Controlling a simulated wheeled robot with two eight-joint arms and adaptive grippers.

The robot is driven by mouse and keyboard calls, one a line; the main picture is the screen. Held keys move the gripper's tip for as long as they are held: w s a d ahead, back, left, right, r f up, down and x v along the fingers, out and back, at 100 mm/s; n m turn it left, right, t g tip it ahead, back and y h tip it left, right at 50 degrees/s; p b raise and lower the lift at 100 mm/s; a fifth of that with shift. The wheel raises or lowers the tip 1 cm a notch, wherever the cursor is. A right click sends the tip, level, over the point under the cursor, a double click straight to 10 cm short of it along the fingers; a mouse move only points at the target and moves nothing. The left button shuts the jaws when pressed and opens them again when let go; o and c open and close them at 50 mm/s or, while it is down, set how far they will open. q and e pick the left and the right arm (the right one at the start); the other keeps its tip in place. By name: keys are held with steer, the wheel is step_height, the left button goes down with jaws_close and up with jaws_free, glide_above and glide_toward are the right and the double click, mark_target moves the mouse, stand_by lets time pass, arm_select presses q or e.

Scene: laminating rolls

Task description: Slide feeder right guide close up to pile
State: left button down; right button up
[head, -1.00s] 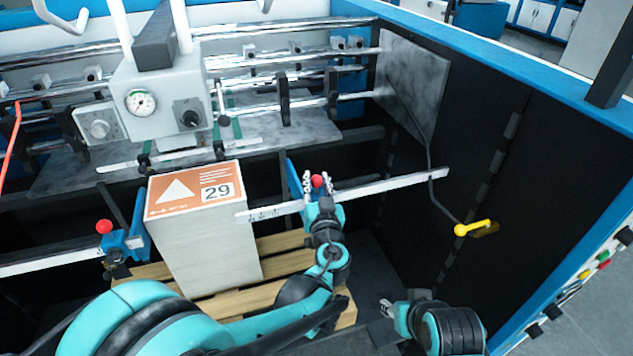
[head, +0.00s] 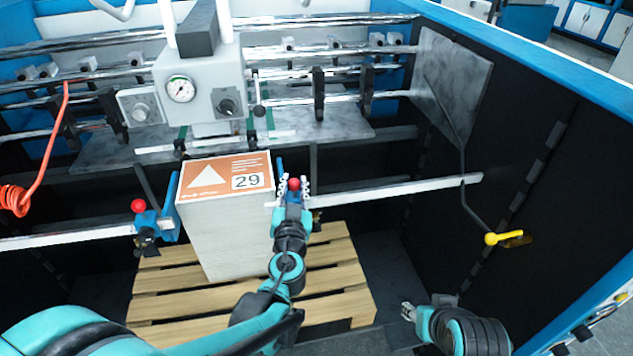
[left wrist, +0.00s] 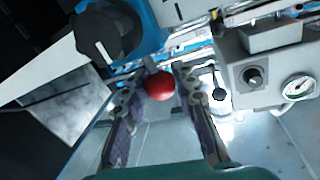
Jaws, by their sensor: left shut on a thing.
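The pile (head: 228,225) stands on the pallet, its orange top sheet marked 29. The feeder right guide (head: 279,166) is a blue plate with a red ball knob (head: 294,184) on a white rail. It stands right beside the pile's right side; I cannot tell whether they touch. My left gripper (head: 293,188) is shut on the red knob. In the left wrist view, the red knob (left wrist: 160,86) sits between the fingers (left wrist: 155,90), with a black knob (left wrist: 98,35) at upper left. My right gripper (head: 408,311) is low at right, away from the guide; its jaw state is unclear.
The left guide (head: 160,222) with its own red knob stands at the pile's left side. A gauge box (head: 200,88) hangs above and behind the pile. A yellow-handled lever (head: 505,239) is at right. The wooden pallet (head: 345,290) lies below.

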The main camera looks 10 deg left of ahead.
arm_select(q)
steer(key=shift+s+a, duration=0.25)
steer(key=shift+a, duration=0.65)
steer(key=c, duration=1.2)
jaws_free()
steer(key=s, duration=0.4)
steer(key=s+d, duration=0.1)
steer(key=s, duration=0.7)
steer(key=shift+d, duration=0.25)
